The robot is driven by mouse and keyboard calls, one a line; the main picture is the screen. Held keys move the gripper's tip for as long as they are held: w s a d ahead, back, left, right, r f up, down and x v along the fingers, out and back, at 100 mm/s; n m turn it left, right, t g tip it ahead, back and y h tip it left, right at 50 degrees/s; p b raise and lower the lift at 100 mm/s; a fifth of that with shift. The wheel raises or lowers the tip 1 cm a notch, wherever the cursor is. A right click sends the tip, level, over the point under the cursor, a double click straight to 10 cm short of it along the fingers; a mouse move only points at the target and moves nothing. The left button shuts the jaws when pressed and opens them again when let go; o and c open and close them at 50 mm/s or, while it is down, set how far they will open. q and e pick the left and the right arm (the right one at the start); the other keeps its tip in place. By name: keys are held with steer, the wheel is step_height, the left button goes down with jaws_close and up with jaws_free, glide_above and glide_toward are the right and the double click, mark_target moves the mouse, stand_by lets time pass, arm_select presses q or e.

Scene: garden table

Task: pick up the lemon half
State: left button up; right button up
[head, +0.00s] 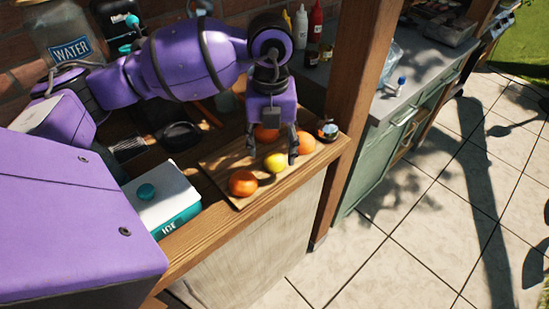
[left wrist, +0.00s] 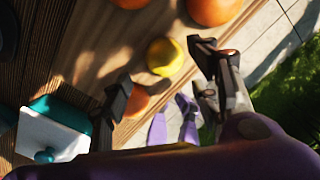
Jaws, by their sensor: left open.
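The lemon half (head: 274,162) is a small yellow piece lying on a wooden cutting board (head: 217,168). It also shows in the left wrist view (left wrist: 165,57), where its cut face cannot be made out clearly. My left gripper (head: 272,153) points down above the board, with its fingers spread apart and nothing between them. In the left wrist view, the lemon half appears between the two fingers (left wrist: 162,70), slightly beyond their tips. Whether either finger touches it cannot be told. My right gripper is not in view.
Oranges surround the lemon half: one at the front left (head: 243,184), one at right (head: 305,142), one behind (head: 266,134). A small jar (head: 328,130) stands near the counter's end. A white and teal ice box (head: 161,197) stands left. A wooden post (head: 355,75) rises right.

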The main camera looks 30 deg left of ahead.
mark_target(272, 155)
arm_select(q)
steer(key=f, duration=0.3)
steer(key=shift+w+a+f, duration=0.1)
steer(key=shift+w+f, duration=0.2)
steer(key=shift+f, duration=0.1)
steer(key=c, duration=1.1)
steer(key=shift+c, duration=0.3)
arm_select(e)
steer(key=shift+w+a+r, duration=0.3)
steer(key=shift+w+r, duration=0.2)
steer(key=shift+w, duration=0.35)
